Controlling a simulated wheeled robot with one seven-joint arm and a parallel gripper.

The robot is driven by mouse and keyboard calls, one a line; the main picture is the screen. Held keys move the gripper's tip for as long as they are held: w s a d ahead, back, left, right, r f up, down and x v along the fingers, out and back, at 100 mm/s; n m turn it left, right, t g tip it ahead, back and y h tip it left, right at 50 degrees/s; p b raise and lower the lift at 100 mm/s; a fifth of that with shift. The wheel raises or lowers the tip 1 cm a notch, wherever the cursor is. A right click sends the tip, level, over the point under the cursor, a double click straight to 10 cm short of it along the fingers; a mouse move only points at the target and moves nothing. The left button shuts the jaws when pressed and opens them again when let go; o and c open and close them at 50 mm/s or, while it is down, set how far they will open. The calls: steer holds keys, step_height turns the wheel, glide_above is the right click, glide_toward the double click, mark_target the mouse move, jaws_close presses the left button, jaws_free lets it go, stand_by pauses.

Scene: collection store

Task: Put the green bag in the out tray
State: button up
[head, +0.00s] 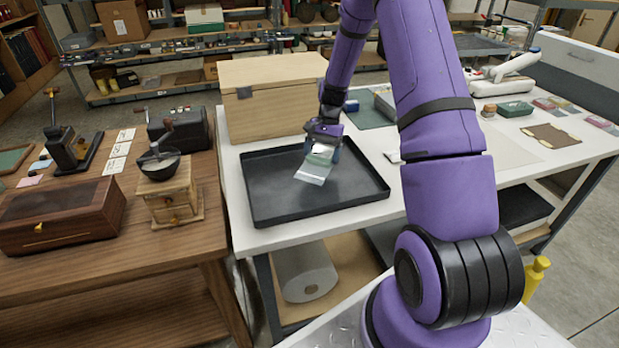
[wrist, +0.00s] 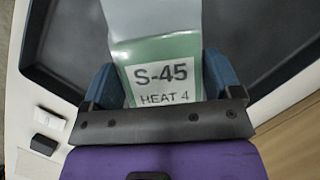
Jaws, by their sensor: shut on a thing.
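The green bag (head: 318,162) is a flat, partly clear packet with a green part. In the wrist view the green bag (wrist: 160,50) shows a white label reading "S-45 HEAT 4". My gripper (head: 323,140) is shut on it, with a blue finger on each side of the bag in the wrist view (wrist: 165,85). The bag hangs tilted over the black tray (head: 272,212) on the white table. I cannot tell whether its lower end touches the tray floor. The tray holds nothing else that I can see.
A wooden box (head: 270,95) stands behind the tray. A wooden table at left holds a coffee grinder (head: 168,190) and a dark red box (head: 60,215). A green mat (head: 370,110) and small items lie to the right on the white table.

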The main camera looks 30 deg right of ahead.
mark_target(326, 173)
steer(key=s+d+m+t, duration=0.1)
steer(key=s+d+m, duration=0.1)
steer(key=d+m, duration=0.1)
steer(key=s+d+m+t, duration=0.1)
steer(key=s+d+m, duration=0.1)
steer(key=d, duration=0.3)
steer(key=s+d+m+t, duration=0.1)
steer(key=s+d+m, duration=0.1)
steer(key=d+m, duration=0.2)
steer(key=shift+s+d+f+m+y, duration=0.25)
steer(key=shift+d+f+m+y, duration=0.05)
steer(key=shift+d, duration=0.25)
steer(key=shift+a, duration=0.2)
steer(key=a, duration=0.5)
steer(key=a+f, duration=0.1)
steer(key=a, duration=0.9)
steer(key=shift+w+f, duration=0.25)
steer(key=shift+w, duration=0.1)
steer(key=shift+a+f, duration=0.15)
steer(key=shift+f, duration=1.6)
steer(key=shift+f, duration=0.1)
steer(key=o, duration=0.8)
